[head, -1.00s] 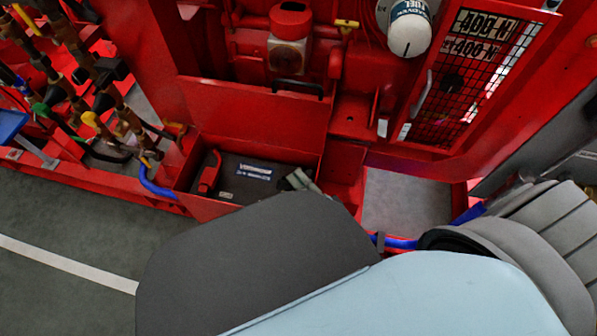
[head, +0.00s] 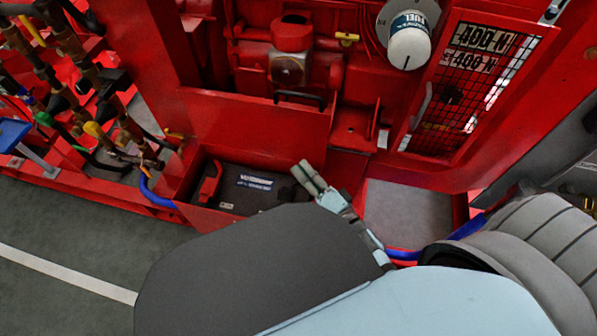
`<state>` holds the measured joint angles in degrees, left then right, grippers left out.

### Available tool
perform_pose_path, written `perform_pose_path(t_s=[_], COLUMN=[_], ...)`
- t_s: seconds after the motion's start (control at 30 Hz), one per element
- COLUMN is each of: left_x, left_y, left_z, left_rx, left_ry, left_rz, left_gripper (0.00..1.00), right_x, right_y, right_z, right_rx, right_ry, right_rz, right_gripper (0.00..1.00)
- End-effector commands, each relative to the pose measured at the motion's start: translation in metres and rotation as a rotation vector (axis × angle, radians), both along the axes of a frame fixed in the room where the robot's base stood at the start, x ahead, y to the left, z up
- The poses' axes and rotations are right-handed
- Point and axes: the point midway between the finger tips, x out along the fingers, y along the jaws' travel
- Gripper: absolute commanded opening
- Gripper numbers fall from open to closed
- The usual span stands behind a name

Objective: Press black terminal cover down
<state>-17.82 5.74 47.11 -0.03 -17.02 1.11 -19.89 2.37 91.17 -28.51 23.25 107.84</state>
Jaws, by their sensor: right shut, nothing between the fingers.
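A dark battery (head: 240,190) sits in an open red box at the middle left in the head view. A red terminal cover (head: 210,184) stands raised at its left end. I cannot make out the black terminal cover; my arm and gripper hide part of the battery's right end. My right gripper (head: 303,172) is shut and empty, with its fingertips over the right end of the box. I cannot tell whether it touches anything. My left gripper is not in view.
The red box's front wall (head: 190,214) and the red panel (head: 262,118) behind it bound the battery. A white fuel filter (head: 408,48) and a mesh guard (head: 455,105) are at the upper right. A blue hose (head: 152,186) runs left of the box.

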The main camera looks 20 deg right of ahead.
Motion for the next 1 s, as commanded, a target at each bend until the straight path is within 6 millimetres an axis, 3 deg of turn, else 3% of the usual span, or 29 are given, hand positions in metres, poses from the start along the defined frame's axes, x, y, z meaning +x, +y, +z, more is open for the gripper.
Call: perform_pose_path(t_s=[0.07,0.17,0.23,0.33,0.4,0.5,0.6,0.67,1.0], left_x=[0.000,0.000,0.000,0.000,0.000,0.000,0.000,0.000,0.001], left_y=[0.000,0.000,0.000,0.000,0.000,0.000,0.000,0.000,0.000], left_z=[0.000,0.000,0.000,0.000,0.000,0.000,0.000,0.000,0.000], left_rx=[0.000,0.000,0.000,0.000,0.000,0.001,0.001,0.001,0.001], left_ry=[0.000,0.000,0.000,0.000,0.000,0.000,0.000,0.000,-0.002], left_rz=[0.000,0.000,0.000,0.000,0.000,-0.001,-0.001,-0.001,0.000], left_gripper=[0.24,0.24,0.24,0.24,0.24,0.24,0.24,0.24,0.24], right_x=[-0.002,-0.025,-0.067,-0.137,-0.184,-0.241,-0.274,-0.281,-0.283], right_y=[-0.023,-0.062,-0.079,-0.088,-0.092,-0.096,-0.098,-0.099,-0.099], right_z=[-0.024,-0.084,-0.145,-0.236,-0.282,-0.320,-0.336,-0.339,-0.340], right_rx=[-0.184,-0.599,-0.897,-1.133,-1.217,-1.293,-1.328,-1.336,-1.338], right_ry=[0.101,0.387,0.634,0.848,0.930,1.002,1.035,1.042,1.042], right_rz=[-0.084,-0.128,0.004,0.271,0.425,0.598,0.696,0.719,0.723], right_gripper=[0.00,0.00,0.00,0.00,0.00,0.00,0.00,0.00,0.00])
